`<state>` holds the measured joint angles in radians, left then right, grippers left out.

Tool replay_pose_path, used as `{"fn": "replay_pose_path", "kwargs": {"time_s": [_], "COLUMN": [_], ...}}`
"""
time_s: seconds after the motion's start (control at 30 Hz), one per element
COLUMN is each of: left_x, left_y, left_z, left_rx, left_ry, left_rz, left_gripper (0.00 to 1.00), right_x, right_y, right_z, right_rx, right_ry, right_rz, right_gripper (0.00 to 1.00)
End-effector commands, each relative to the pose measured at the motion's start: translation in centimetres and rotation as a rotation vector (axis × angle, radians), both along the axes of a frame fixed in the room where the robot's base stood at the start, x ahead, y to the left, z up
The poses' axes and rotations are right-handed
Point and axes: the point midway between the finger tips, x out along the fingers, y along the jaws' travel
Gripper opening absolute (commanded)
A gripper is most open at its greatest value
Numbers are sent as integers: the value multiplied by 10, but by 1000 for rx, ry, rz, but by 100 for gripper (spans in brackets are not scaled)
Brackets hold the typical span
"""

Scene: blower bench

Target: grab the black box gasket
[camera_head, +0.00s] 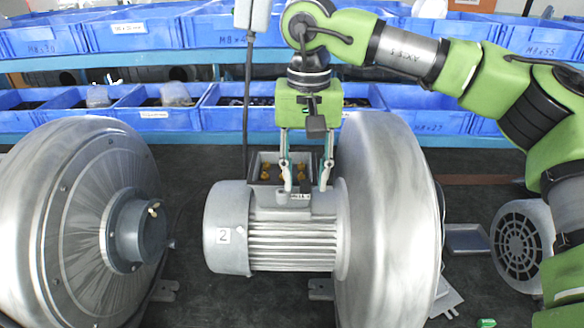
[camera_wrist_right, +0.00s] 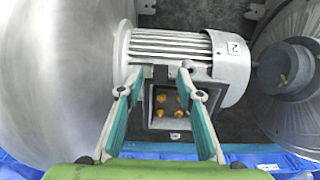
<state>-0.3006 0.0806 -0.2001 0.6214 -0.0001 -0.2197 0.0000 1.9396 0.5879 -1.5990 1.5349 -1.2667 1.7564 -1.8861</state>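The motor (camera_head: 292,250) marked "2" has an open terminal box (camera_head: 257,180) on it, with several yellow terminals inside. The box also shows between my fingers in the right wrist view (camera_wrist_right: 160,137). A dark rim lines the box opening; I cannot tell whether this rim is the black box gasket or part of the box. My right gripper (camera_head: 306,188) is open over the terminal box, its fingers pointing down and apart. In the wrist view its fingertips (camera_wrist_right: 159,76) lie at either side of the box's near-motor edge; contact is unclear. My left gripper is out of view.
A large silver blower housing (camera_head: 390,220) stands right of the motor, close to my right gripper. Another blower (camera_head: 75,230) stands at left. Blue bins (camera_head: 155,117) line the shelves behind.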

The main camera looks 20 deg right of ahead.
Motion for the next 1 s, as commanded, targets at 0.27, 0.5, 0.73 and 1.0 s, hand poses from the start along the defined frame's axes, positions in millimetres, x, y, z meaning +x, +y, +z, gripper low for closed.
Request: {"fn": "replay_pose_path", "kwargs": {"time_s": [0.27,0.5,0.73,1.0], "left_x": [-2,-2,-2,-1], "left_y": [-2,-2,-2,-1], "left_z": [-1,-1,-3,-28], "left_rx": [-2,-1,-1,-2], "left_ry": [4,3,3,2], "left_rz": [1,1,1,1], "left_gripper": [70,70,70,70], "right_x": [0,0,0,1], "right_y": [0,0,0,1], "right_z": [-1,0,1,26], "right_rx": [0,0,-1,3], "right_ry": [-1,-1,-2,-5], "right_rz": [0,0,0,-1], "right_gripper": [13,2,2,2]}}
